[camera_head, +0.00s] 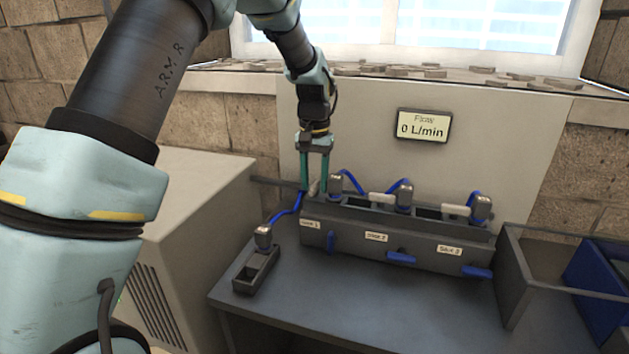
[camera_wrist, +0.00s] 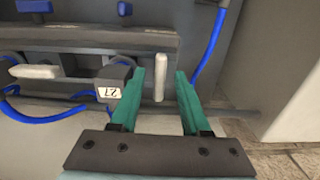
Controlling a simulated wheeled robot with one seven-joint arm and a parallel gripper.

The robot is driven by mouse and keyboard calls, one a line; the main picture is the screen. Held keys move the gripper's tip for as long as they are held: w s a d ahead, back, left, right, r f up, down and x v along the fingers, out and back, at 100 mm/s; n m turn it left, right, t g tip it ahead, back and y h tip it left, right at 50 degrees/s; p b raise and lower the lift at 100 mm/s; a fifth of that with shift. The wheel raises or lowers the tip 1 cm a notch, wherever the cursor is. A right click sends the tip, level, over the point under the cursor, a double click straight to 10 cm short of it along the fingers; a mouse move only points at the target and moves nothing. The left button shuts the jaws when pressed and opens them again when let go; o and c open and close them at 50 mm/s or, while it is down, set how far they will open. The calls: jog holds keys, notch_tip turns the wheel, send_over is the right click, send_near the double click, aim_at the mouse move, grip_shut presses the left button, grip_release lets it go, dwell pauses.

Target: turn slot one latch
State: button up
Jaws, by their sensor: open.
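The slot one latch, a short pale bar, shows in the wrist view (camera_wrist: 160,77) and at the left end of the rack in the head view (camera_head: 313,188). It points across the rack's length, while the slot two latch (camera_wrist: 35,71) lies along it. My gripper (camera_wrist: 161,76) is open, with one green finger on each side of the slot one latch. Gaps show between the latch and both fingers; I cannot tell how deep they reach. In the head view my gripper (camera_head: 315,188) hangs down over the rack's left end. The slot 1 blue handle (camera_head: 331,242) hangs vertical.
The dark rack (camera_head: 350,246) carries several grey connectors with blue hoses. The one tagged 27 (camera_wrist: 115,78) is close beside my left finger. A small dark holder (camera_head: 245,284) with a hosed connector stands front left. An open bin (camera_head: 512,285) is at right. A display (camera_head: 422,125) reads 0 L/min.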

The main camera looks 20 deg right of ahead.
aim_at(315, 184)
notch_tip(315, 184, up, 11)
jog(key=b, duration=0.2)
jog(key=shift+b, duration=0.3)
jog(key=shift+f, duration=0.1)
